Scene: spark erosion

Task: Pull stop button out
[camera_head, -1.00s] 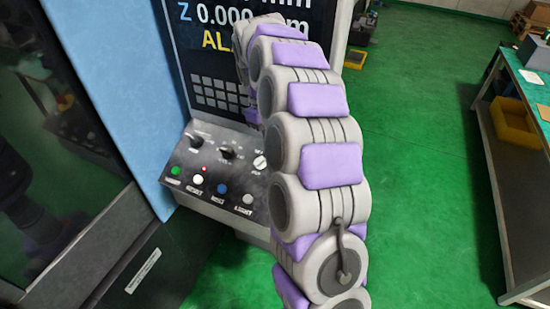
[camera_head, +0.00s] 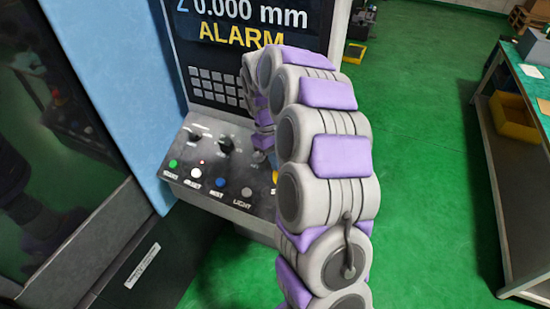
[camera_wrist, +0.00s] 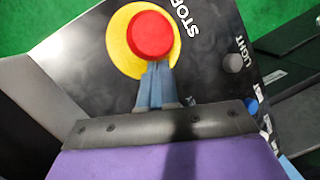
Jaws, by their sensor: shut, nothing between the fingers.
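The red stop button (camera_wrist: 151,35) sits on a round yellow base (camera_wrist: 119,46) in the wrist view, beside the printed word STOP. My gripper (camera_wrist: 156,66) shows there as two blue-grey fingers, closed together with nothing between them. Its tips are at the lower edge of the red button in the picture; whether they touch it I cannot tell. In the head view my arm hides the stop button and the gripper. The control panel (camera_head: 203,178) shows there, with its right end behind the arm.
The panel carries a green START button (camera_head: 173,163), a white button (camera_head: 197,173), a blue button (camera_head: 221,182), a grey LIGHT button (camera_head: 246,192) and dark knobs. The screen (camera_head: 235,25) above reads ALARM. A workbench (camera_head: 525,90) stands right; green floor lies between.

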